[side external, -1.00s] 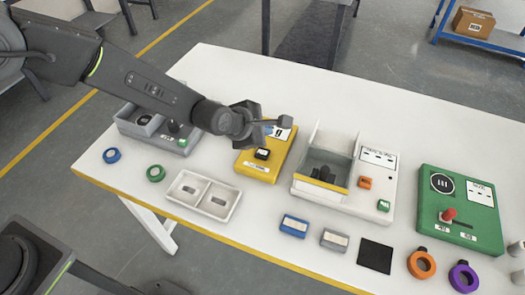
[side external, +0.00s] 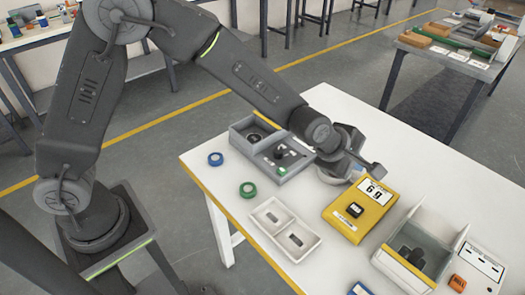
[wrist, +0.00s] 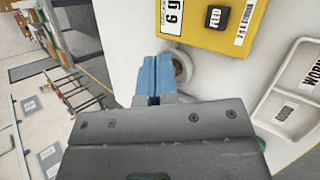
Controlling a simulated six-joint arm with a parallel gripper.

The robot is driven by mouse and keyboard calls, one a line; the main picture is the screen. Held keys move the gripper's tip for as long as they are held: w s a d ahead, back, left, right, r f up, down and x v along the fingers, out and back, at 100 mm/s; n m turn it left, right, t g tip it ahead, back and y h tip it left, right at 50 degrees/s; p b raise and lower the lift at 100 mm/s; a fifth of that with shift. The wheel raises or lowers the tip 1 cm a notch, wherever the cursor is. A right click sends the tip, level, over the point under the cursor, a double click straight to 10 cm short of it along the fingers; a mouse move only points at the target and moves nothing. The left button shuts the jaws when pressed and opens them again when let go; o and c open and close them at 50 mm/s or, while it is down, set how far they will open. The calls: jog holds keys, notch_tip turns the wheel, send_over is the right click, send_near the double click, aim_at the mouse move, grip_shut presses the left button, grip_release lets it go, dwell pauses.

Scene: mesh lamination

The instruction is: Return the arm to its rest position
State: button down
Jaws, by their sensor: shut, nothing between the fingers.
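My gripper (wrist: 153,76) shows two blue fingers pressed together in the wrist view, with nothing between them. In the side view my gripper (side external: 350,158) hangs over the white table, between the grey two-part station and the yellow scale-like box (side external: 359,208). The same yellow box (wrist: 205,22) is at the top of the wrist view. A round white thing with a brown middle (wrist: 181,66) sits on the table just beyond the fingers and is partly hidden by them.
The grey station (side external: 272,150), blue ring (side external: 215,159), green ring (side external: 248,190) and white two-compartment tray (side external: 286,230) stand at the left. A grey bin station (side external: 420,245) is right of the yellow box. Another loaded table (side external: 455,65) stands behind.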

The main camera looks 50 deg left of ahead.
jog(key=s+a+r+m+g+y, duration=0.1)
jog(key=s+a+r+m, duration=0.95)
jog(key=a+r, duration=0.25)
jog(key=s+a+m+y, duration=0.1)
jog(key=s+a+m, duration=0.3)
jog(key=s, duration=0.4)
jog(key=s+a+m+g+y, duration=0.1)
jog(key=s+a+m, duration=0.3)
jog(key=s, duration=0.5)
jog(key=shift+s+a+r+y, duration=0.15)
jog(key=shift+a+r+y, duration=0.15)
jog(key=shift+a+r, duration=0.2)
jog(key=shift+m, duration=0.25)
